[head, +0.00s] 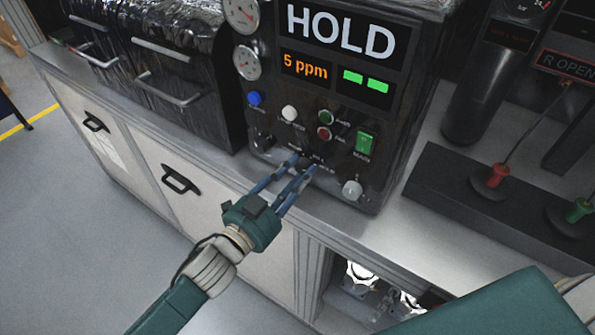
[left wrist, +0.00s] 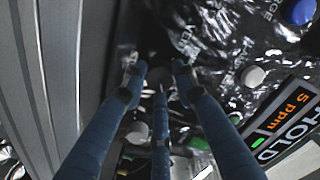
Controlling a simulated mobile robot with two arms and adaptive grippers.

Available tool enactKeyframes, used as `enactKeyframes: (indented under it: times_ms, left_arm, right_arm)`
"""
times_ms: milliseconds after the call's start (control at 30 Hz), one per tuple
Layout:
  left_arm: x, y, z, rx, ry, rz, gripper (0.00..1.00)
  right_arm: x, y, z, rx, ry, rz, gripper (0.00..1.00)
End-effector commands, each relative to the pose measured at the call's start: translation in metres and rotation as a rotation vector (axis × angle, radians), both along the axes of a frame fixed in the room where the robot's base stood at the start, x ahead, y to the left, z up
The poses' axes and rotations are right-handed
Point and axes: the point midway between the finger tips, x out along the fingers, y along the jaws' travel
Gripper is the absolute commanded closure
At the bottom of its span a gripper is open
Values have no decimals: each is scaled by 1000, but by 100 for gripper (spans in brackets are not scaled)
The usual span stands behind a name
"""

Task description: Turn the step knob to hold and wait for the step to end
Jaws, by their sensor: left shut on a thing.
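The black control panel (head: 310,110) stands on the grey counter. Its screen (head: 341,36) reads HOLD in large white letters, with "5 ppm" in orange and two green bars below; the screen also shows at the lower right in the left wrist view (left wrist: 290,125). My left gripper (head: 308,162) reaches the lower part of the panel with its blue fingers closed in around the step knob. The knob is dark and mostly hidden by the fingertips, so its pointer cannot be read. The fingertips also show in the left wrist view (left wrist: 158,75). My right gripper is out of view.
Around the fingers are a blue knob (head: 254,98), a white knob (head: 289,113), green and red buttons (head: 325,133), a green rocker switch (head: 365,143) and a pale knob (head: 352,190). Red (head: 496,174) and green (head: 579,209) handled fittings stand on a dark block to the right.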

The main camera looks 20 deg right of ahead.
Motion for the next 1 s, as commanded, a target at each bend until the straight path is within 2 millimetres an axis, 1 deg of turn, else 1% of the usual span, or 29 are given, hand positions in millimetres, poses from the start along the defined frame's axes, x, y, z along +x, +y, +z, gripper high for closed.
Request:
enactKeyframes:
  times_ms: [33, 300, 767, 800, 900, 1000]
  left_arm:
    - [0, 1, -6, 24, -12, 3, 98]
    - [0, 1, -6, 71, -71, 3, 98]
    - [0, 2, -7, 81, -83, 3, 98]
    - [0, 2, -7, 81, -83, 3, 70]
    - [0, 1, -6, 79, -84, 3, 53]
    - [0, 1, -4, 76, -85, 2, 53]
  right_arm:
    - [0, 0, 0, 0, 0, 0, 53]
    - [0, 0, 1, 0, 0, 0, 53]
    - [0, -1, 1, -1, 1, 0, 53]
    - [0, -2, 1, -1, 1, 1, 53]
    - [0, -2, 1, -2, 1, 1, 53]
    - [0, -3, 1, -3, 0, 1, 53]
